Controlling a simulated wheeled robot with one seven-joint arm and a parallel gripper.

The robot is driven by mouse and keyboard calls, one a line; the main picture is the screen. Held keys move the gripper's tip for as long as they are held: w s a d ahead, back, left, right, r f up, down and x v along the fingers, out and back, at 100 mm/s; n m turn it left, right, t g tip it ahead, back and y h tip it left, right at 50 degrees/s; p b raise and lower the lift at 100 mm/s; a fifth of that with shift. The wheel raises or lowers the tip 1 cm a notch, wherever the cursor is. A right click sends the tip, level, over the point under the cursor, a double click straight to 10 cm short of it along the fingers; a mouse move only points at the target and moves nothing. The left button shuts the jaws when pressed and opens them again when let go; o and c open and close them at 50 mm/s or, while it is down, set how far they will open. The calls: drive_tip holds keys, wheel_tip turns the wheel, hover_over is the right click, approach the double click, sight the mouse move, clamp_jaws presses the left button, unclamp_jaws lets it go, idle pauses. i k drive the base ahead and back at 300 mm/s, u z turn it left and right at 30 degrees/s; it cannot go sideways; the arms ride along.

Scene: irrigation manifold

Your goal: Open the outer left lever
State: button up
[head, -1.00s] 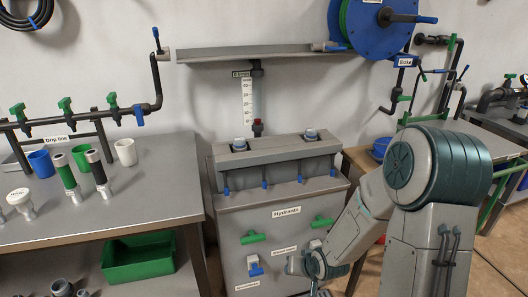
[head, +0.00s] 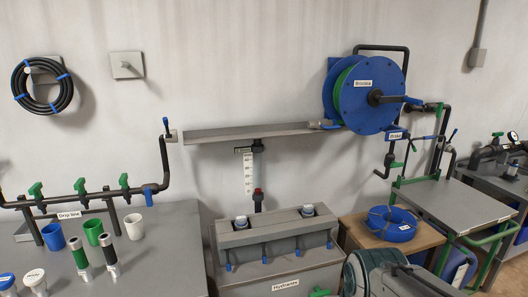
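On the left, a dark pipe labelled "Drip line" (head: 72,215) carries three green levers in a row. The outer left one (head: 36,190) stands roughly upright, tilted a little. The middle green lever (head: 80,187) and the right green lever (head: 124,182) look alike. My gripper is out of view; only an upper part of my arm shows at the bottom right.
Cups and cylindrical fittings, including a blue cup (head: 53,237), stand on the grey table (head: 165,250) below the drip line. A blue hose reel (head: 372,95) and a grey shelf (head: 235,133) are on the wall.

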sight(229, 264)
drive_tip(key=z, duration=0.05)
drive_tip(key=k, duration=0.5)
drive_tip(key=u, duration=1.9)
drive_tip(key=i, duration=1.2)
drive_tip(key=z, duration=1.9)
